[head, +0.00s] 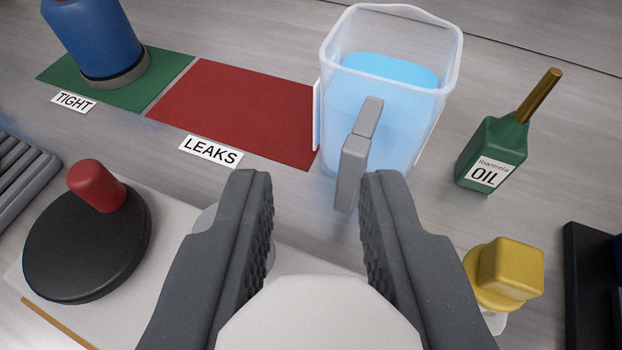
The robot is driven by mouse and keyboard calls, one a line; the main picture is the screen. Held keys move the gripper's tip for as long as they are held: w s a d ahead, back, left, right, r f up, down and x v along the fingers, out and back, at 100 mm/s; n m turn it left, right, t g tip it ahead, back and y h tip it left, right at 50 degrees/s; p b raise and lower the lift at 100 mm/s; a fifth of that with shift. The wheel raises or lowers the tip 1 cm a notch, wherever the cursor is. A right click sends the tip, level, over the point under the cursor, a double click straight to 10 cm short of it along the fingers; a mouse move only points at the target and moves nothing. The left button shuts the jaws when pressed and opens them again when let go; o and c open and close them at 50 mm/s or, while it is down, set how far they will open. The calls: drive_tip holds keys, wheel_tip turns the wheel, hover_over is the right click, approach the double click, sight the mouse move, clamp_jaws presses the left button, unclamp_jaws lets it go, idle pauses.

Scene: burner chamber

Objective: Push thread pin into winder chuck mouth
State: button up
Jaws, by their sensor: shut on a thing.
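My gripper (317,178) shows at the bottom middle, with two dark grey fingers that have bumpy inner pads. The fingertips stand apart with bare view between them. A pale faceted block (318,315) lies between the fingers near the bottom edge. The jaws are shut on it as far as I can see, but its lower part is out of frame. I cannot tell a thread pin or a winder chuck mouth apart in this view.
A clear jug (420,130) of blue liquid with a grey handle stands ahead. A green oil bottle (490,150) and a yellow knob (510,268) are right. A black disc (85,245) with red knob (97,187) is left. Red (240,105) and green (60,75) mats and a blue cylinder (95,35) lie behind.

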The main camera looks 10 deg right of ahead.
drive_tip(key=shift+w+a, duration=0.3)
drive_tip(key=shift+a, duration=0.2)
drive_tip(key=shift+s+f+b, duration=0.1)
drive_tip(key=shift+f+b, duration=1.2)
drive_tip(key=shift+f, duration=1.6)
drive_tip(key=shift+d, duration=0.1)
drive_tip(key=shift+b, duration=0.4)
drive_tip(key=shift+f+b, duration=0.65)
drive_tip(key=shift+f, duration=0.85)
drive_tip(key=o, duration=1)
drive_tip(key=shift+o, duration=0.2)
